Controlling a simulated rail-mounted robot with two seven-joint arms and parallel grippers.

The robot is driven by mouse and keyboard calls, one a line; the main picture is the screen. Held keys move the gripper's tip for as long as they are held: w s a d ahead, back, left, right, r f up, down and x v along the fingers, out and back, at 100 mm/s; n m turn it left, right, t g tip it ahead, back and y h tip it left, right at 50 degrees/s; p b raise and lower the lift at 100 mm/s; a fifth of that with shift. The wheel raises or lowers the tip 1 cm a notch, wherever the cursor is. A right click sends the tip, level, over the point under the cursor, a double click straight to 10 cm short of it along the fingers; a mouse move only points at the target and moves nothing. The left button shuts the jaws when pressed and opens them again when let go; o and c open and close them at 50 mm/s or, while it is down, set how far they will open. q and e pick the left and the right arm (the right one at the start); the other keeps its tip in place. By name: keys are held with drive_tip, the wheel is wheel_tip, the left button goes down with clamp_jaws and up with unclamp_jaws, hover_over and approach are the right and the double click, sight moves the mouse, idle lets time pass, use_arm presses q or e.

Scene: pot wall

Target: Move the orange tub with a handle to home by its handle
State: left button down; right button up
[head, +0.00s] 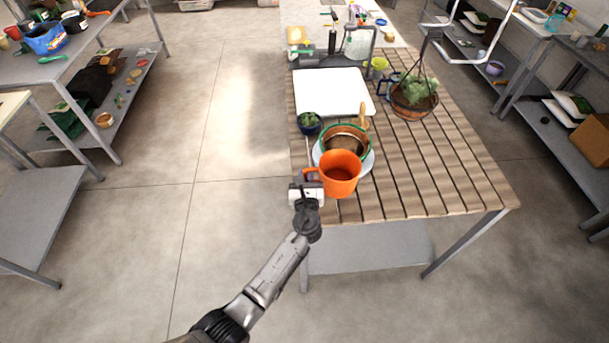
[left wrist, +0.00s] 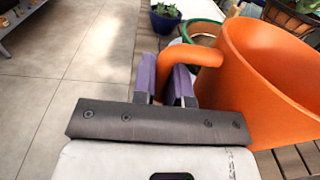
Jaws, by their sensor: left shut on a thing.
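The orange tub (head: 341,174) is upright at the near left edge of the slatted table, in front of a brown pot with a green rim. Its handle points left, toward my left gripper (head: 308,184). In the left wrist view the tub (left wrist: 262,85) fills the right side. The left gripper's two purple fingers (left wrist: 166,80) are shut on the tub's curved handle (left wrist: 188,55), one on each side of it. The head view does not show clearly whether the tub touches the table. My right gripper is not in view.
Close behind the tub are the green-rimmed pot (head: 345,139) on a pale dish (head: 367,161) and a small dark blue planter (head: 309,123). A white board (head: 332,93) lies farther back. A hanging basket (head: 413,97) is at the right. The near right slats (head: 440,185) are clear.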

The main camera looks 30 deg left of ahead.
use_arm(q)
drive_tip(key=shift+p, duration=0.3)
wheel_tip(320, 180, down, 6)
drive_tip(key=b, duration=0.5)
drive_tip(key=shift+f+b, duration=0.25)
drive_tip(key=shift+b, duration=0.05)
idle(0.4)
drive_tip(key=shift+f, duration=0.15)
idle(0.6)
drive_tip(key=shift+f+b, duration=0.55)
drive_tip(key=shift+f, duration=0.05)
